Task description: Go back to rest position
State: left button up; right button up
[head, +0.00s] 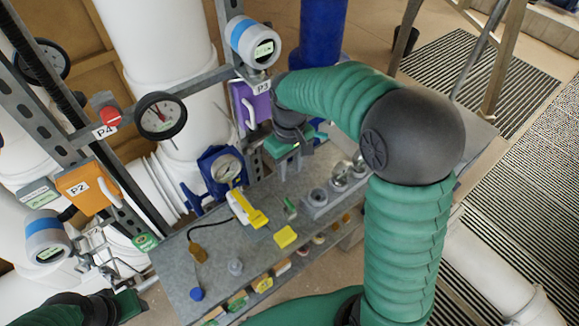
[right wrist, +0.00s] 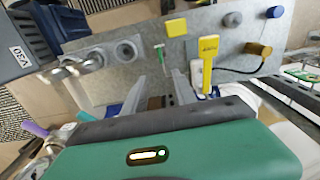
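My right gripper (head: 290,168) hangs above the grey workbench, in front of the pipe rack and near the purple box marked P3. In the right wrist view its two metal fingers (right wrist: 160,84) stand apart with nothing held between them. My right arm is raised and bent, its dark elbow high at the right of the head view. My left gripper (head: 128,303) shows only in part at the lower left edge of the head view, low beside the bench. Its fingers cannot be made out clearly.
The workbench (head: 180,270) carries a yellow tool (head: 248,210), a yellow block (head: 285,237), a small green-handled tool (head: 290,208) and metal cups (head: 316,197). A gauge (head: 160,115), the orange P2 box (head: 85,190) and white pipes stand close to the left. Floor gratings lie at the right.

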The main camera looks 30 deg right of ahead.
jog(key=shift+r, duration=0.1)
dwell(0.3)
jog(key=s+a+f+m+t+b, duration=0.1)
jog(key=s+a+f+t, duration=0.1)
jog(key=s+a+f, duration=0.5)
jog(key=s, duration=0.2)
jog(key=shift+s+a+f+t, duration=0.15)
jog(key=shift+s+f+t, duration=0.15)
jog(key=shift+s+f, duration=0.1)
jog(key=shift+s+a, duration=0.1)
